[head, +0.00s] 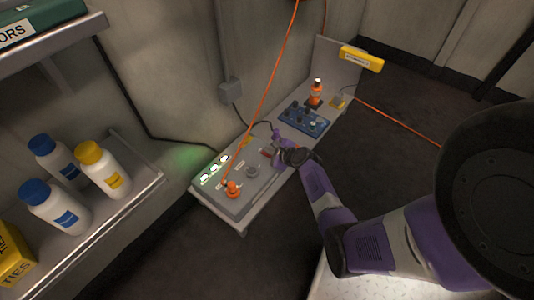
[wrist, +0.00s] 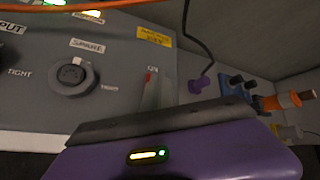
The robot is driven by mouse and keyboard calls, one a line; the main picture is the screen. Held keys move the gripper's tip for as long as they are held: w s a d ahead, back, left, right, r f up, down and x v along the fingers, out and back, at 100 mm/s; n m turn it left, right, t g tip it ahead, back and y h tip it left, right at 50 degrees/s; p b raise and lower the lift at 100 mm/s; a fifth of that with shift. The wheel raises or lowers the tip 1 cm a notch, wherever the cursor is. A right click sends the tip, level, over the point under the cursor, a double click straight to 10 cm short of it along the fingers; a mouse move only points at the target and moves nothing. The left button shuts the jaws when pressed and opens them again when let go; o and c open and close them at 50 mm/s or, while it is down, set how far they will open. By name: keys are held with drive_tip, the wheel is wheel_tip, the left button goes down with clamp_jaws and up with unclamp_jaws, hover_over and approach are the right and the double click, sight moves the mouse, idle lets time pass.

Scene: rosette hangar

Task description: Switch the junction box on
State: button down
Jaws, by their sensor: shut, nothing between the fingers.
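My gripper (head: 277,152) is shut and empty at the panel's right end, close to the switch. I cannot tell whether it touches the switch.
An orange cable (head: 270,75) hangs down to the connector. A shelf (head: 135,185) with white bottles is at left. Dark floor lies clear right of the bench.

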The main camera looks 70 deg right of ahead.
drive_tip(key=shift+s+r+p, duration=0.25)
drive_tip(key=shift+s+p, duration=0.05)
drive_tip(key=shift+p, duration=0.1)
drive_tip(key=shift+r, duration=0.1)
drive_tip(key=r+p, duration=0.5)
drive_tip(key=shift+s+a, duration=0.1)
drive_tip(key=shift+s, duration=0.15)
idle(0.7)
